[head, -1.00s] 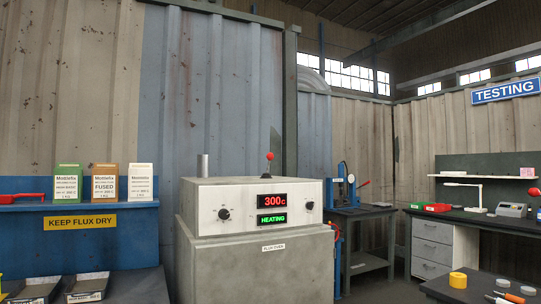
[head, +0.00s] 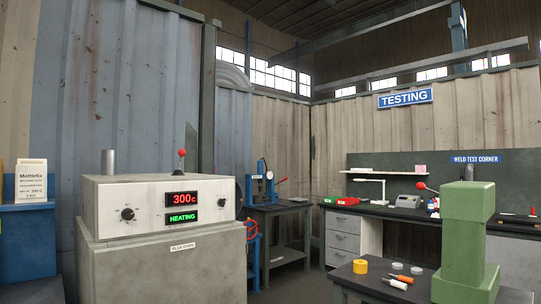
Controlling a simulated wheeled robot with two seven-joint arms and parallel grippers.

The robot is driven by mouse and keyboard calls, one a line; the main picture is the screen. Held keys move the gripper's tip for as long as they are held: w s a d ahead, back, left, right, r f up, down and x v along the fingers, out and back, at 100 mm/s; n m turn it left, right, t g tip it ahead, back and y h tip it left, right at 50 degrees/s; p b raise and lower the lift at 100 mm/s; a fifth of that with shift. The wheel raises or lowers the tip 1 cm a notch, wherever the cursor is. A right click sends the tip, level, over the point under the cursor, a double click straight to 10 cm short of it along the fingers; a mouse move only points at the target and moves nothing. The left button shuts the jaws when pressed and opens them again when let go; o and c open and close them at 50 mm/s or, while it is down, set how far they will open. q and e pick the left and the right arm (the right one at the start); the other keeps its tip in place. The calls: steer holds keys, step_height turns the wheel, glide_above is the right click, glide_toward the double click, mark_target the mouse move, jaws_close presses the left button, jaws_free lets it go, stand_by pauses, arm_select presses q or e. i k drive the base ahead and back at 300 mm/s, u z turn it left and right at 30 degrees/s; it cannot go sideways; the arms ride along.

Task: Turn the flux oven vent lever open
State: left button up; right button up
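The flux oven (head: 158,210) stands at the left on a grey cabinet with a label on its front. Its red display reads 300c and its green display reads HEATING. A lever with a red ball knob (head: 182,153) stands upright on top of the oven, toward its right half. A short grey pipe (head: 108,162) rises from the oven top at the left. Two black dials are on the front panel. Neither of my grippers shows in the head view.
A blue shelf (head: 28,237) with a white box stands left of the oven. A small table with a blue press (head: 262,184) is to its right. A green machine (head: 467,235) and a dark table (head: 385,284) with a yellow roll fill the right foreground.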

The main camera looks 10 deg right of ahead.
mark_target(181, 153)
steer(key=z, duration=1.2)
steer(key=i, duration=2.4)
steer(key=u, duration=2.4)
